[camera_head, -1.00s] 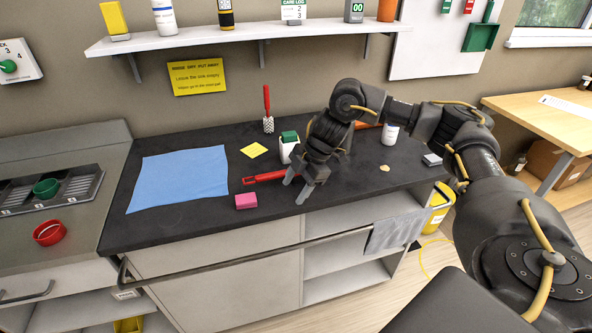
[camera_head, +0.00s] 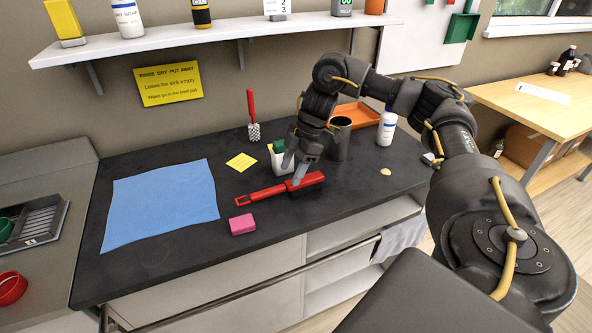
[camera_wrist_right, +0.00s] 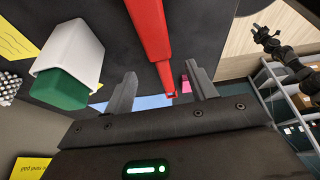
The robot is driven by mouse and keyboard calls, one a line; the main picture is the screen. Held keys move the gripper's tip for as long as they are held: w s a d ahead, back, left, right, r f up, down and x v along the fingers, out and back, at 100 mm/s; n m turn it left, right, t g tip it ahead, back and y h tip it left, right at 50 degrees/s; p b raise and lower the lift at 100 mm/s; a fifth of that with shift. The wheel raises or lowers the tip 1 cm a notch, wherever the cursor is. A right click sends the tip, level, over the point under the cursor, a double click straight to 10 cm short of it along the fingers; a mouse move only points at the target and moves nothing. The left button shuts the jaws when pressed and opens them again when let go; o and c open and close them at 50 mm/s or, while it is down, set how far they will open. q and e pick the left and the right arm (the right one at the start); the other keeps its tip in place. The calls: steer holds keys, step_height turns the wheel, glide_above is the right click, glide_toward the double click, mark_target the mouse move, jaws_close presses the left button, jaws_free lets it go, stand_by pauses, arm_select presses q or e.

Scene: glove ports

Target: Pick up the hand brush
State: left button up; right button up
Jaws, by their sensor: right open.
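The red hand brush (camera_head: 267,193) lies on the dark counter, its handle pointing left and its dark-bristled head to the right. In the right wrist view its red body (camera_wrist_right: 150,36) runs between and beyond the fingers. My right gripper (camera_head: 294,171) is open above the brush, near where handle and head meet. In the wrist view the open fingers (camera_wrist_right: 163,92) stand on either side of the handle's line with nothing held. Whether a finger touches the brush I cannot tell.
A white holder with a green-topped block (camera_head: 280,158) stands close behind the brush. A pink sponge (camera_head: 242,225) lies in front of the handle. A dark cup (camera_head: 339,138), white bottle (camera_head: 387,126) and orange tray (camera_head: 357,115) stand behind right. A blue cloth (camera_head: 160,205) lies left.

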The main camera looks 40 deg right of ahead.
mark_target(286, 184)
steer(key=shift+x, duration=0.8)
steer(key=shift+w+f, duration=0.15)
steer(key=shift+f, duration=0.05)
steer(key=shift+a+f, duration=0.2)
steer(key=shift+f, duration=0.1)
steer(key=x, duration=0.4)
steer(key=shift+f, duration=0.2)
arm_select(q)
steer(key=shift+w+d+f, duration=0.1)
steer(key=shift+w, duration=0.7)
arm_select(e)
steer(key=c, duration=1.1)
